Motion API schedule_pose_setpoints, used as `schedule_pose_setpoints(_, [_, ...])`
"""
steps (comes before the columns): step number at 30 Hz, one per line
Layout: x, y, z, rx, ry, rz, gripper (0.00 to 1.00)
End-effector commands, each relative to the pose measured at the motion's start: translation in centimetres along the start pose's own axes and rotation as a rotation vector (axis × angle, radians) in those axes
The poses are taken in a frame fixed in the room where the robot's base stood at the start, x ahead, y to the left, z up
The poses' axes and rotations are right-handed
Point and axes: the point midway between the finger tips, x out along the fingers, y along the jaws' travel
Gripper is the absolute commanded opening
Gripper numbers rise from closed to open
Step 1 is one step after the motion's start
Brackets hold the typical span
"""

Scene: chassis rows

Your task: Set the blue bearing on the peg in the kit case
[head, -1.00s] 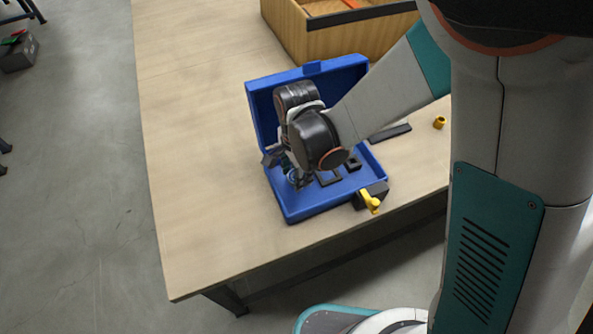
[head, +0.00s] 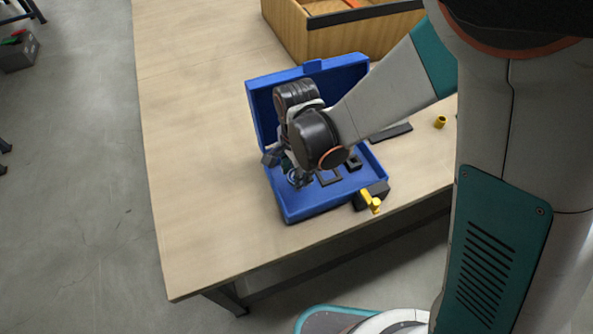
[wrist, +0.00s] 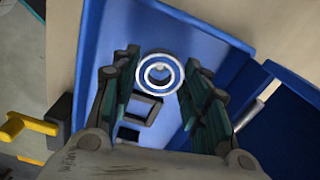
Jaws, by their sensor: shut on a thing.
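The blue bearing (wrist: 142,77), a ring with pale rims, sits between the fingertips of my gripper (wrist: 159,74) in the wrist view. My gripper is shut on it, low inside the open blue kit case (wrist: 88,60). A small pale peg tip (wrist: 160,69) shows through the bearing's hole. I cannot tell how far down the peg the bearing is. In the head view my gripper (head: 298,180) is over the left front part of the kit case (head: 308,214), and my wrist hides much of the inside.
Dark rectangular frames (wrist: 143,110) lie in the case beside the bearing. A black block with a yellow handle (head: 370,197) stands at the case's front right corner. A yellow cylinder (head: 440,122) and a dark bar (head: 391,132) lie to the right. A wooden box (head: 290,30) stands behind.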

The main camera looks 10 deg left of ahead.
Motion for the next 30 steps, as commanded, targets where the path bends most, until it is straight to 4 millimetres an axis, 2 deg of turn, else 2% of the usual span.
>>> schedule_pose_setpoints(30, [2.6, 0.0, 0.0, 0.000, 0.000, 0.000, 0.15])
